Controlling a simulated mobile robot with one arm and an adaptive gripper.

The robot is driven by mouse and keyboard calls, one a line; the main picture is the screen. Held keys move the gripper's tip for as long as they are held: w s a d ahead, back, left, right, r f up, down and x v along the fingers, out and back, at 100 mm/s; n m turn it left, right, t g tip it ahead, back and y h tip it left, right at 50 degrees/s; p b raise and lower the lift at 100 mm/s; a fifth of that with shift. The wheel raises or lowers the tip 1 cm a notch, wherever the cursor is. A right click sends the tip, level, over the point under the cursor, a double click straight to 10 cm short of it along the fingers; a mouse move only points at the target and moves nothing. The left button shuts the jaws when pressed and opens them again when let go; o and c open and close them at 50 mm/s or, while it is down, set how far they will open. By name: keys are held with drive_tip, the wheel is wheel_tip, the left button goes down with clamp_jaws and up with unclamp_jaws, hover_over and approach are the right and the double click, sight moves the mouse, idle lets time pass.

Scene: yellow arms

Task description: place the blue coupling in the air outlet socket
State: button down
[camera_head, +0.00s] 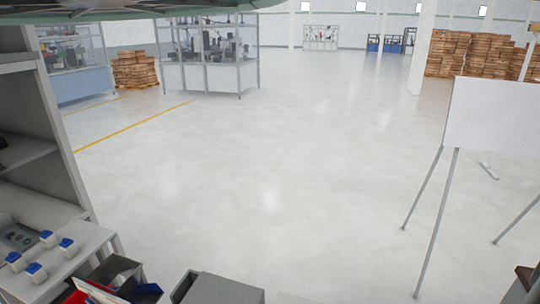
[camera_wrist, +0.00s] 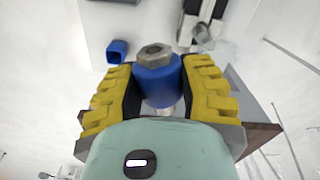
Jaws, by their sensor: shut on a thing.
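In the wrist view my gripper (camera_wrist: 160,92) has yellow ribbed fingers. They are shut on the blue coupling (camera_wrist: 158,85), a blue cylinder with a grey metal hex nut on its upper end. The coupling's lower part is partly hidden behind the gripper body. I cannot make out the air outlet socket for certain in either view. My gripper does not show in the head view.
A blue block (camera_wrist: 117,51) sits on a pale surface in the wrist view. In the head view, several blue-and-white pieces (camera_head: 37,270) stand on a grey bench at lower left. A whiteboard on legs (camera_head: 492,112) stands right. The middle floor is clear.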

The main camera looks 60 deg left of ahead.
drive_tip(key=shift+w+a+r+n, duration=1.05)
drive_tip(key=shift+w+r, duration=0.85)
drive_tip(key=shift+r, duration=2.4)
drive_tip(key=shift+w+a+r+n, duration=1)
drive_tip(key=shift+w+r, duration=0.85)
drive_tip(key=shift+r, duration=2.45)
wheel_tip(320, 180, up, 34)
drive_tip(key=s+n+p, duration=0.2)
drive_tip(key=n+p, duration=0.1)
drive_tip(key=p, duration=1.4)
drive_tip(key=shift+s+a, duration=0.2)
drive_tip(key=shift+s, duration=0.1)
drive_tip(key=shift+d+f, duration=0.1)
drive_tip(key=shift+d, duration=0.1)
drive_tip(key=shift+a+f, duration=0.1)
drive_tip(key=shift+f, duration=0.05)
